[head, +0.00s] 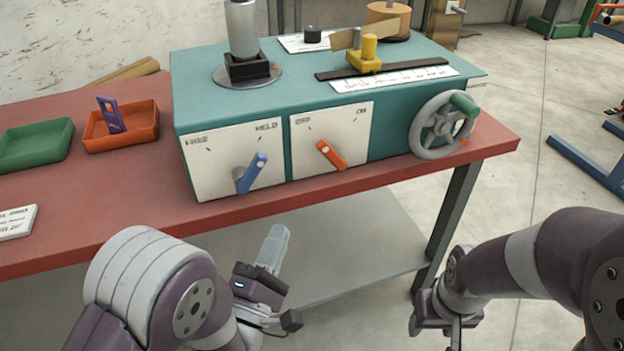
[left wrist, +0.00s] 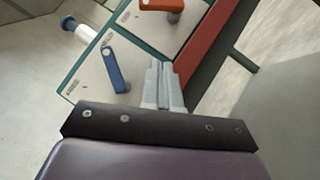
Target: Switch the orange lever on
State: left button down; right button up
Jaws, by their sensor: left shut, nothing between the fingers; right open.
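The orange lever (head: 331,154) sits on the right white panel (head: 358,128) of the teal machine, marked OFF at left and ON at right. Its handle slants from upper left to lower right. In the left wrist view the orange lever (left wrist: 161,5) is cut by the top edge. My left gripper (head: 273,245) is shut and empty, in front of the table edge and below the panels. In the left wrist view its fingers (left wrist: 163,85) are together, beside the blue lever and apart from it. My right gripper (head: 436,318) is at lower right, away from the machine, and partly hidden.
A blue lever (head: 251,173) is on the left panel. A grey handwheel (head: 443,126) with a green knob sits at the machine's right. A green tray (head: 36,147) and an orange tray (head: 140,141) stand left on the red table (head: 75,226).

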pick_arm(q)
jog(key=shift+s+a+r+n+t, duration=0.1)
jog(key=shift+s+r+n+t, duration=0.1)
jog(key=shift+r+n, duration=0.2)
jog(key=shift+s+r+n+t, duration=0.1)
jog(key=shift+r+n+t, duration=0.15)
jog(key=shift+n, duration=0.25)
jog(key=p, duration=0.2)
send_near(332, 156)
jog(key=w+a, duration=0.4)
jog(key=shift+h, duration=0.3)
jog(key=shift+w+d+r, duration=0.35)
jog(key=shift+d+r, duration=0.4)
jog(key=shift+r, duration=0.05)
jog(key=shift+w+d+r, duration=0.4)
jog(key=shift+d+r, duration=0.35)
jog(key=shift+r, duration=0.05)
jog(key=shift+w, duration=0.1)
